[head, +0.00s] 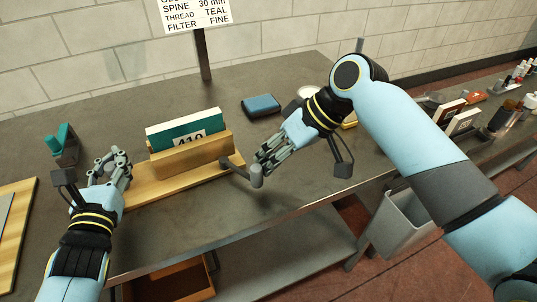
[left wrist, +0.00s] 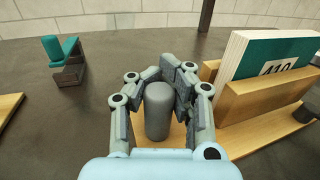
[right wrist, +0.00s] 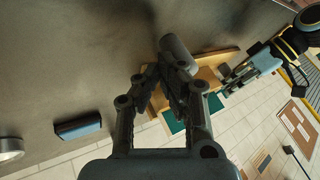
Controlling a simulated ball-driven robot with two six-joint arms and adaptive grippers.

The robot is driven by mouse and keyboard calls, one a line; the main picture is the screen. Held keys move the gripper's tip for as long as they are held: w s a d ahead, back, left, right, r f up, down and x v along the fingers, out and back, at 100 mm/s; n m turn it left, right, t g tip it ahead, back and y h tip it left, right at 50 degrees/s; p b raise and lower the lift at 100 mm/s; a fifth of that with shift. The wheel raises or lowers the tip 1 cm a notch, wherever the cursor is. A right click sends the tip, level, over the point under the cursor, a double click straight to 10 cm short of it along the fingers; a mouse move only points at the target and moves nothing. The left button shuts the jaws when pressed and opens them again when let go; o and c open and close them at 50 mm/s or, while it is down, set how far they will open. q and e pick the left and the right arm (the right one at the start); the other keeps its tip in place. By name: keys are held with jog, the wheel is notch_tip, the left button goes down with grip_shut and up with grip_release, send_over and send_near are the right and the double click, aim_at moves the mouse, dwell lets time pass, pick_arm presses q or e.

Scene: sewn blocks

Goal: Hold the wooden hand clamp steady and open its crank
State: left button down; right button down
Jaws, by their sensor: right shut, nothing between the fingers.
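The wooden hand clamp (head: 150,188) lies on the grey bench, with a teal-covered block (head: 185,130) marked 410 upright between its wooden jaws. Its crank (head: 236,168) is at the right end, ending in an upright grey knob (head: 257,176). My left gripper (head: 112,160) is around a grey post (left wrist: 157,112) at the clamp's left end. The fingers stand on both sides of the post; whether they press on it is unclear. My right gripper (head: 265,160) is shut and empty beside the knob, which shows just past its fingertips in the right wrist view (right wrist: 178,52).
A blue box (head: 261,105) lies on the bench behind my right gripper. A dark and teal holder (head: 62,145) stands at the left, near a wooden board (head: 12,230). A sign (head: 196,14) stands at the back. The bench's front edge runs close to the clamp.

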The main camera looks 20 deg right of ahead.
aim_at(260, 172)
jog(key=s+a+m+t, duration=0.1)
jog(key=s+a+m+t+h, duration=0.1)
jog(key=a+m, duration=0.1)
jog(key=shift+m, duration=0.3)
jog(key=shift+s+a, duration=0.2)
jog(key=shift+a, duration=0.3)
jog(key=shift+s+a, duration=0.2)
jog(key=shift+a, duration=0.4)
jog(key=d, duration=0.2)
jog(key=s+d, duration=0.1)
jog(key=d, duration=0.1)
jog(key=shift+s+d, duration=0.2)
jog(key=a+v, duration=0.1)
jog(key=v, duration=0.8)
jog(key=shift+s+r, duration=0.5)
jog(key=shift+a, duration=0.1)
